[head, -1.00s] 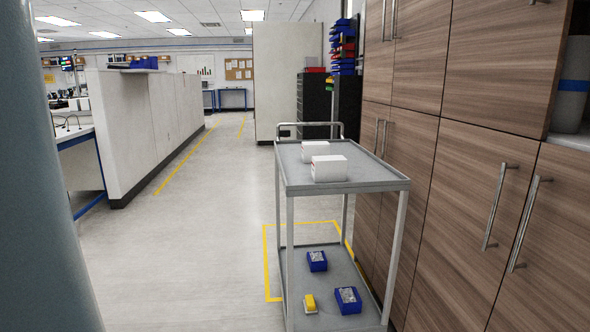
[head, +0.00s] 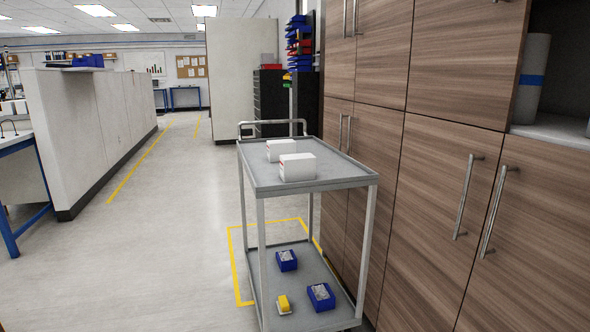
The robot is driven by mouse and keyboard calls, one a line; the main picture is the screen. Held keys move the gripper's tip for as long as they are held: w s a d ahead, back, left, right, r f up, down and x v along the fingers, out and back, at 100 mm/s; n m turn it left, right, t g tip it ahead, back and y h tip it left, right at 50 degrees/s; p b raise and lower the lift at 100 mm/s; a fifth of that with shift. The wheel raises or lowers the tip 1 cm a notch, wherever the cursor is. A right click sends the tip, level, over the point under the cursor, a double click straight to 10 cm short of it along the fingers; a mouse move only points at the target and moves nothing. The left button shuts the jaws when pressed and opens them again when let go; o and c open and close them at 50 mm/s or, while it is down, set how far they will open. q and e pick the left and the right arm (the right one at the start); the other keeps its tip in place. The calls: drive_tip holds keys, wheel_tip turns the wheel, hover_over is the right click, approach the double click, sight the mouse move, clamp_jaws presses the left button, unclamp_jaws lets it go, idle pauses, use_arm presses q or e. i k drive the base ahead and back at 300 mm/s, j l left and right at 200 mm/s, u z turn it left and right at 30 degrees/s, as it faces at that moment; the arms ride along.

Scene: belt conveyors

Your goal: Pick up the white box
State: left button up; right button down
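Two white boxes stand on the top shelf of a grey metal cart (head: 330,172). The nearer white box (head: 298,168) shows a red mark on its left edge. The farther white box (head: 280,149) stands just behind it to the left and is partly hidden by the nearer one. Neither of my grippers is in the head view.
The cart's lower shelf (head: 283,274) holds two blue bins (head: 321,296) and a small yellow item (head: 284,304). Wooden cabinets (head: 400,180) with bar handles stand close along the cart's right side. Open floor (head: 150,250) lies to its left, up to a low partition (head: 95,125).

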sight(294, 167)
drive_tip(key=i+j+z, duration=0.35)
drive_tip(key=i, duration=0.15)
drive_tip(key=i+j+z, duration=0.3)
drive_tip(key=i+j, duration=0.15)
